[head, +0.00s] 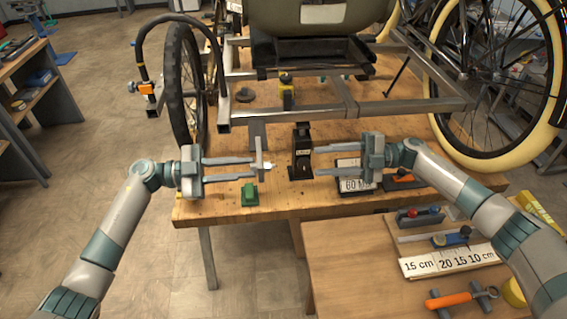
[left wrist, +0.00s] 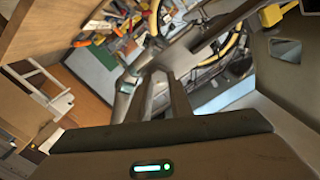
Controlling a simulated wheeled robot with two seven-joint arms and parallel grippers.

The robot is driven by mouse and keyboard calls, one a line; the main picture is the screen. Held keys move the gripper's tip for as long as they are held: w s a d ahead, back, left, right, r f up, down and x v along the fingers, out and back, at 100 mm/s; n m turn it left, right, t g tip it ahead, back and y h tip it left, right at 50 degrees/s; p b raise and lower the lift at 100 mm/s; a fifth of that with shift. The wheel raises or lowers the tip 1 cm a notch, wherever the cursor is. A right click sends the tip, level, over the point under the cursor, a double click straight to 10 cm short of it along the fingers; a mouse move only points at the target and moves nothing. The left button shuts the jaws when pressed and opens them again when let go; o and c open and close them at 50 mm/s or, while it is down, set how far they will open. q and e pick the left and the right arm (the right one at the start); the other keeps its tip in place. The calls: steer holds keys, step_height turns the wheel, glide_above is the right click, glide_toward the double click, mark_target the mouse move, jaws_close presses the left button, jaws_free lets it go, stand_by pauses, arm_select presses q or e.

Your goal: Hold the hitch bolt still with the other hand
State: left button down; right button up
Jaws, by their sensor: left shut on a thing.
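My left gripper (head: 256,168) comes in from the left over the front of the bench, with its two fingers on a small grey metal piece (head: 260,152) with a pale end. I cannot tell whether this piece is the hitch bolt. My right gripper (head: 315,161) comes in from the right with its fingers apart. Its tips are beside a black upright block (head: 300,158) and hold nothing visible. No separate hitch bolt can be made out. The left wrist view shows the left fingers (left wrist: 160,80) reaching out, their tips unclear against the frame.
The grey trike frame (head: 345,108) lies across the wooden bench behind both grippers, with a dark wheel (head: 185,88) at left and a cream-tyred wheel (head: 497,75) at right. A green block (head: 250,194) sits below the left fingers. A lower table (head: 350,268) holds tools at right.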

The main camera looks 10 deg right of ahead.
stand_by(0.4)
steer(key=d, duration=1.2)
arm_select(q)
steer(key=c, duration=1.5)
jaws_free()
steer(key=shift+c, duration=0.2)
steer(key=a+b, duration=0.6)
steer(key=a, duration=1.1)
steer(key=shift+a, duration=0.25)
arm_select(e)
step_height(320, 180, down, 6)
steer(key=shift+f, duration=0.2)
